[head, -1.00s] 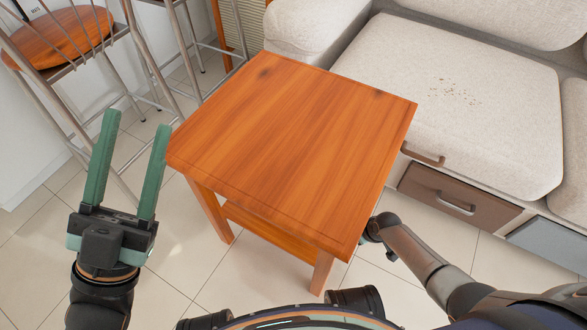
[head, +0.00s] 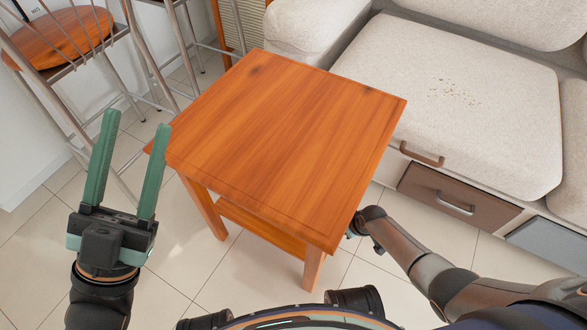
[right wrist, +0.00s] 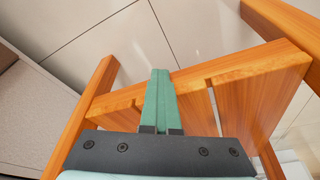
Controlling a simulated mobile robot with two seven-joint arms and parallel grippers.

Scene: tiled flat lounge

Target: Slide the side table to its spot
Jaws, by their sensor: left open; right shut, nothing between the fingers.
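The orange wooden side table (head: 285,140) stands on the tiled floor in the middle of the head view, with a lower shelf between its legs. My left gripper (head: 132,165) is open and empty, left of the table and apart from it. My right arm reaches to the table's right side, where the tabletop hides most of the right gripper in the head view. In the right wrist view the right gripper (right wrist: 160,95) is shut with its fingers together, at the edge of the lower shelf (right wrist: 195,95) between two legs. I cannot tell whether it touches the shelf.
A light sofa (head: 460,100) with drawers (head: 445,195) stands right of the table, with a narrow strip of floor between. Metal-legged stools (head: 70,45) with wooden seats stand at the back left. Tiled floor (head: 250,270) is open in front and to the left.

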